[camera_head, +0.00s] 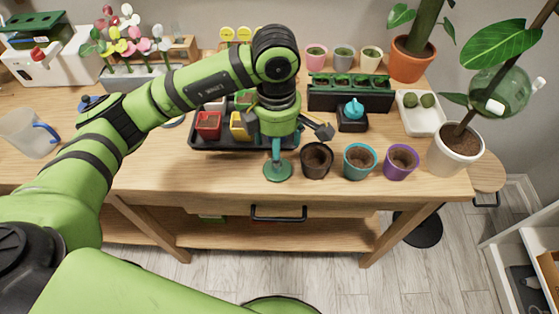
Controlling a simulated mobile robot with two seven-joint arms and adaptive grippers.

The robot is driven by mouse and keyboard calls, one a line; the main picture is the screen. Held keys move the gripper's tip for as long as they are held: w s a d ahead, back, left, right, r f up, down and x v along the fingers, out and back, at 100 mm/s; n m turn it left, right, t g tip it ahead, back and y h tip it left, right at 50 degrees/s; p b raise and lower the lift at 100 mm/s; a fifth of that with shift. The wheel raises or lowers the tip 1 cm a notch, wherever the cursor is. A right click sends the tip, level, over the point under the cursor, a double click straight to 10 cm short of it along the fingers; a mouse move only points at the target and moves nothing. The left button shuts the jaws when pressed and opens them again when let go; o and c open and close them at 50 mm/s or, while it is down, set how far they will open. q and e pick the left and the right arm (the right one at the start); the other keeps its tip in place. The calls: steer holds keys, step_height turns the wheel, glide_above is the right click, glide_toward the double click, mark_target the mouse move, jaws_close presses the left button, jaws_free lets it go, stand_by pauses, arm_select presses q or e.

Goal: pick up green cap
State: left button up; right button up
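A teal-green round piece with a flat disc foot and an upright stem (278,170) stands at the table's front edge in the head view. It is the closest match I see to the green cap, but I cannot tell for sure. My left gripper (283,137) is right above it, pointing down. The gripper looks open, and I see nothing held. Whether it touches the stem is unclear. My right gripper is out of view.
Brown (317,158), teal (359,161) and purple (401,162) pots stand close to the right. A black tray (215,143) with small coloured pots lies behind on the left. A black box with a teal top (352,114) and a planter (350,100) stand further back.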

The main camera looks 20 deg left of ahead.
mark_target(285, 174)
arm_select(q)
steer(key=shift+s+a+f+p, duration=0.1)
steer(key=shift+f+p, duration=0.3)
steer(key=shift+f, duration=0.4)
steer(key=f+p, duration=0.1)
steer(key=f, duration=0.3)
steer(key=shift+w+f+p, duration=0.2)
steer(key=shift+f+p, duration=0.1)
steer(key=shift+p, duration=0.05)
steer(key=shift+f, duration=0.2)
steer(key=c, duration=0.6)
